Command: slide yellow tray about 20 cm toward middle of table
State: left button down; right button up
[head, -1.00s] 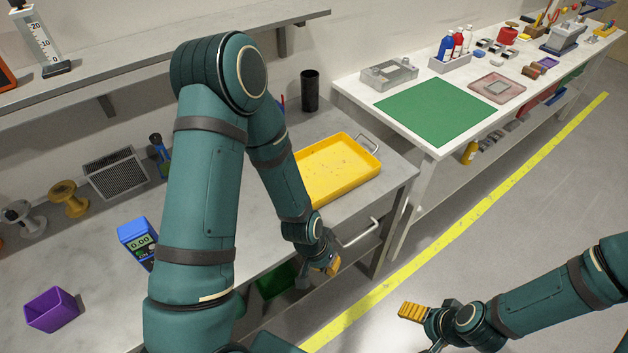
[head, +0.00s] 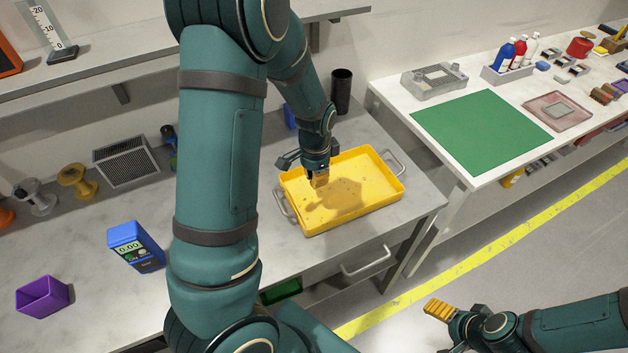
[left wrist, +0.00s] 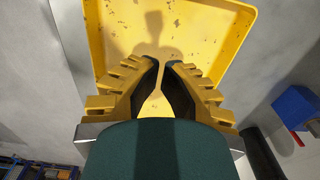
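The yellow tray (head: 375,168) lies flat near the right end of the grey table (head: 125,205), with a metal handle at each short end. My left gripper (head: 320,183) points down over the tray's inside, near its back-left part. In the left wrist view the fingertips (left wrist: 164,64) are close together with a narrow gap between them, and the tray (left wrist: 205,35) lies beyond them. Nothing shows held, and I cannot tell whether they touch the tray. My right gripper (head: 438,315) hangs over the floor, away from the table; its second finger is unclear.
A black cup (head: 342,92) stands behind the tray. A blue meter (head: 136,248), a purple bin (head: 42,296), a grey vented box (head: 125,162) and spools (head: 77,183) stand to the left. My left arm hides the table's middle. A white table (head: 400,100) stands to the right.

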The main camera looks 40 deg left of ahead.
aim_at(301, 208)
pick_arm(q)
notch_tip(301, 208, down, 8)
jog(key=shift+s+f+b, duration=0.1)
jog(key=shift+f+b, duration=0.15)
jog(key=shift+b, duration=0.45)
jog(key=s, duration=0.1)
jog(key=s+a, duration=0.1)
jog(key=shift+s+a+f, duration=0.1)
jog(key=shift+s+a, duration=0.1)
jog(key=shift+s, duration=0.1)
jog(key=shift+s+a, duration=0.2)
jog(key=shift+s, duration=0.25)
jog(key=shift+a, duration=0.1)
